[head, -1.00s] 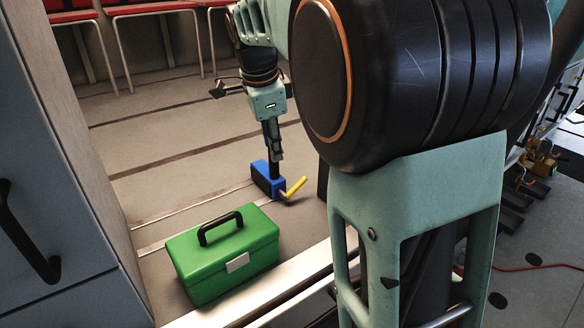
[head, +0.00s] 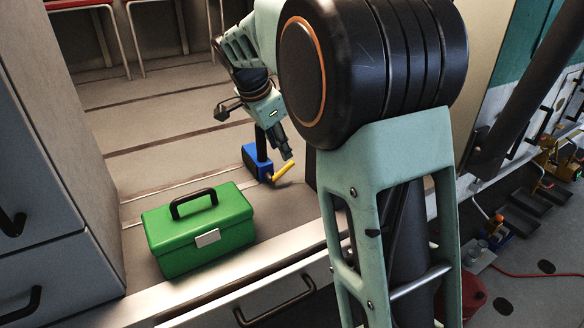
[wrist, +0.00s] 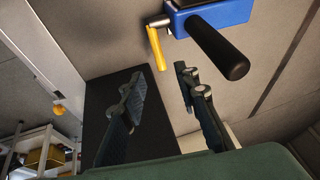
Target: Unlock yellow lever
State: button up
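A black cylindrical handle (head: 261,143) rises from the block. In the wrist view, the lever (wrist: 157,46) hangs from the left end of the blue block (wrist: 212,14), and the black handle (wrist: 220,50) points down to the right. My gripper (wrist: 156,82) is open and empty, its fingers on either side of the line of the lever, which appears just beyond the fingertips. In the head view, my gripper (head: 286,150) is tilted above the lever.
A green toolbox (head: 200,238) with a black handle stands left of and nearer than the blue block. Grey cabinets (head: 40,185) stand at the left, and a drawer (head: 275,290) is in front. Red-edged seats (head: 80,5) are at the back. The floor behind the block is clear.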

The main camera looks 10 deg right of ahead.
aim_at(288, 165)
jog(key=x, duration=0.9)
jog(key=shift+d+f, duration=0.1)
jog(key=shift+f, duration=0.2)
grip_shut()
